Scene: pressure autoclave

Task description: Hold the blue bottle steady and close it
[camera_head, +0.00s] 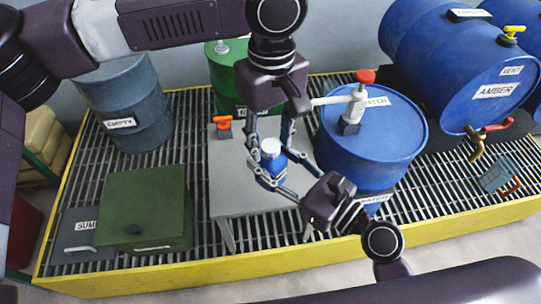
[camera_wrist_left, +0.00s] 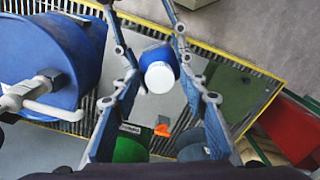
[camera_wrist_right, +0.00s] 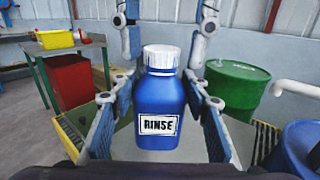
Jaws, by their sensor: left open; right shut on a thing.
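The blue bottle (camera_wrist_right: 158,105), labelled RINSE, stands upright above the grey table, and the head view shows its body (camera_head: 267,175). A white cap (camera_wrist_right: 161,57) sits on its top; whether it is tight cannot be told. My right gripper (camera_head: 277,178) is shut on the bottle, with one finger on each side of its body. My left gripper (camera_head: 270,146) points down from above, open, its fingers apart on either side of the cap. The left wrist view shows the cap (camera_wrist_left: 159,77) between these fingers, with gaps on both sides.
A grey table (camera_head: 235,195) is under the bottle, with an orange-handled item (camera_head: 222,124) at its back left. A blue drum with a white pump (camera_head: 352,108) stands close on the right. A green drum (camera_head: 228,88) is behind, and a green box (camera_head: 145,208) front left.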

